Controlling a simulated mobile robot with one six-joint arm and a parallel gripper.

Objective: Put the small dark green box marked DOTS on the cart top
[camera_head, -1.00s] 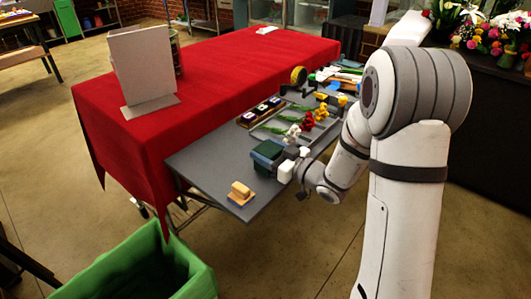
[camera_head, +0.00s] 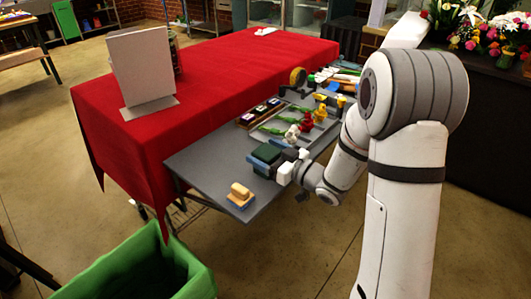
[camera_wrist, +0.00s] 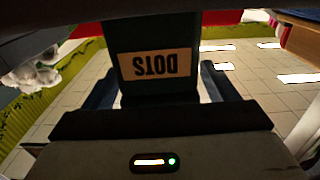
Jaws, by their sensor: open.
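The small dark green box (camera_head: 264,154) is on the grey cart top (camera_head: 210,160), near its right edge, and appears to rest on it. In the wrist view the box (camera_wrist: 153,38) stands between my two blue fingers, with its tan DOTS label (camera_wrist: 155,65) upside down. My gripper (camera_head: 270,157) is open around the box, one finger on each side. The underside of the box is hidden, so contact with the cart top is not fully clear.
A wooden-handled block with a blue base (camera_head: 240,194) sits at the cart's front corner. A tray with flowers (camera_head: 310,128) lies behind the box. The red-clothed table (camera_head: 230,75) adjoins the cart's left side. A green bin (camera_head: 110,268) stands in front.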

